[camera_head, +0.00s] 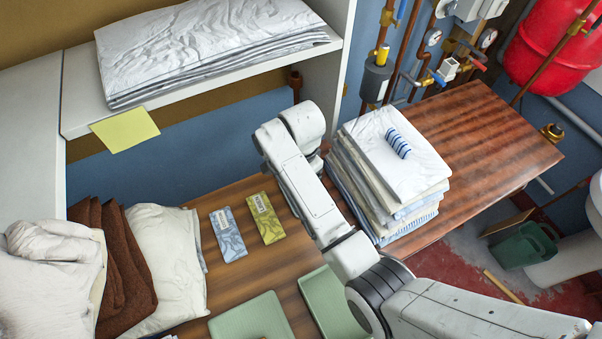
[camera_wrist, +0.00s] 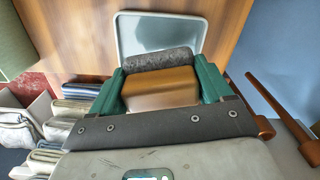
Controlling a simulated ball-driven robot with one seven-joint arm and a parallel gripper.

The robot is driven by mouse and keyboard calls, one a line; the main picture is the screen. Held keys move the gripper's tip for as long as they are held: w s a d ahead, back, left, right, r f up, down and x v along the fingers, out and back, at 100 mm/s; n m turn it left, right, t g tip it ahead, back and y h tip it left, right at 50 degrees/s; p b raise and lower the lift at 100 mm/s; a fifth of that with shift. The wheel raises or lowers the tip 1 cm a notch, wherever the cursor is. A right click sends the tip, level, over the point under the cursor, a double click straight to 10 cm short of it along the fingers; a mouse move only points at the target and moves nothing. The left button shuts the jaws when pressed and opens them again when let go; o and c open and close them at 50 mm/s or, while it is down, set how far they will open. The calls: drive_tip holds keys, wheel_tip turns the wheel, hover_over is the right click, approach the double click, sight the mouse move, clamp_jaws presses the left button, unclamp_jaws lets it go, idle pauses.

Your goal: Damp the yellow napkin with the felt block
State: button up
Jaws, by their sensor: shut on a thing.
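In the head view my gripper and the block are hidden.
Two green trays (camera_head: 252,318) sit nearer me. Brown towels (camera_head: 113,255) and white linen are at left, a tall linen stack (camera_head: 390,170) at right. A shelf (camera_head: 85,95) with folded sheets overhangs the back.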

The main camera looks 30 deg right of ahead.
drive_tip(key=shift+f, duration=0.7)
wheel_tip(320, 180, down, 4)
drive_tip(key=b, duration=0.4)
drive_tip(key=shift+b, duration=0.3)
drive_tip(key=shift+f, duration=0.55)
idle(1.8)
wheel_tip(320, 180, up, 5)
drive_tip(key=p, duration=0.5)
drive_tip(key=shift+r, duration=1.1)
